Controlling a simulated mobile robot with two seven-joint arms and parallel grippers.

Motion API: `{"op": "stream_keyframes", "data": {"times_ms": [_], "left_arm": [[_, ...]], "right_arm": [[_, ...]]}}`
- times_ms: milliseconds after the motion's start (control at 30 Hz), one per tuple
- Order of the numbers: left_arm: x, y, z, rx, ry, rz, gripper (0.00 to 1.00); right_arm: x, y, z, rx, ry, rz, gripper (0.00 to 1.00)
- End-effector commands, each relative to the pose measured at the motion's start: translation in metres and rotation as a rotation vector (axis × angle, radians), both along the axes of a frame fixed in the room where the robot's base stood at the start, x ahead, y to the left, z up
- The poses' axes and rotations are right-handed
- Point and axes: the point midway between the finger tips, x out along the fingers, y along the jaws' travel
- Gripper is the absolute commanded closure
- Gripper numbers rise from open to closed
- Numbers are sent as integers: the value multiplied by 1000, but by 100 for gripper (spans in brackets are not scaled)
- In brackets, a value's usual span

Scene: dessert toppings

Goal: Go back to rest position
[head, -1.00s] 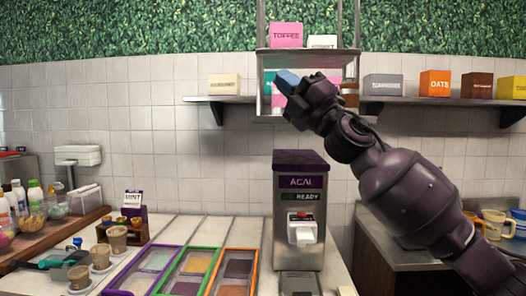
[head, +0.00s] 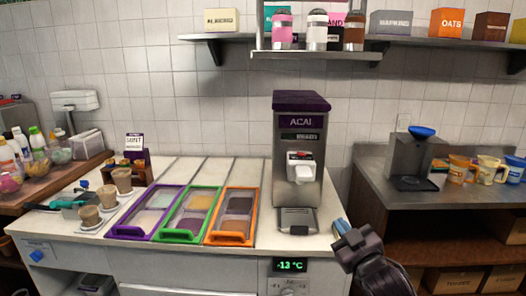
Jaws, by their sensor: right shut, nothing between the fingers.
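My right gripper (head: 341,227) shows at the lower right in the head view, with its dark purple arm coming up from the bottom edge. Its bluish fingertips are together and hold nothing. It is low, by the front right corner of the white counter (head: 262,262) and to the right of the acai machine (head: 300,165). My left gripper is not in view.
Purple, green and orange topping trays (head: 231,241) sit on the counter. Several cups (head: 122,180) and a teal-handled scoop (head: 62,202) are at the left. A steel side counter (head: 450,195) stands right. A hanging shelf (head: 318,55) holds three jars above.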

Motion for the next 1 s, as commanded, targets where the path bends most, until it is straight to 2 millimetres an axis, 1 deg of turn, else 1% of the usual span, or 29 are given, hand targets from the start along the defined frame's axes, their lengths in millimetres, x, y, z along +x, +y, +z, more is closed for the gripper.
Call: {"op": "stream_keyframes", "data": {"times_ms": [33, 100, 167, 200, 367, 400, 467, 500, 567, 600, 667, 700, 800, 900, 1000], "left_arm": [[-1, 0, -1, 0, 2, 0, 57], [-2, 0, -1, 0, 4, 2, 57], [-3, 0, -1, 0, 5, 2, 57], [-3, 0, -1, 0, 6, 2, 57], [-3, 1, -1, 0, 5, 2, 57], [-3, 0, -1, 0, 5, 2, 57], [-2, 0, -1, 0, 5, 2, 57], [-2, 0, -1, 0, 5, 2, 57], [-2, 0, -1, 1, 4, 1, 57], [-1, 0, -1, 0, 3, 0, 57], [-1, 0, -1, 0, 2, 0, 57], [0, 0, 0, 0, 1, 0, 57], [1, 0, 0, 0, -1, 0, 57], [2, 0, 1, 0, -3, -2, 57], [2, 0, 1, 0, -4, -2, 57]], "right_arm": [[-13, -7, -25, 34, 54, -12, 100], [-30, -16, -53, 76, 116, -30, 100], [-45, -23, -76, 109, 167, -46, 100], [-56, -28, -91, 129, 199, -59, 100], [-104, -48, -149, 192, 322, -120, 100], [-117, -53, -163, 202, 352, -138, 100], [-138, -60, -184, 215, 398, -167, 100], [-152, -65, -198, 223, 430, -186, 100], [-175, -71, -219, 234, 478, -216, 100], [-191, -75, -232, 241, 512, -234, 100], [-214, -80, -250, 249, 559, -261, 100], [-229, -83, -261, 253, 589, -277, 100], [-261, -87, -282, 261, 650, -308, 100], [-283, -90, -295, 262, 691, -327, 100], [-295, -92, -301, 260, 712, -337, 100]]}}
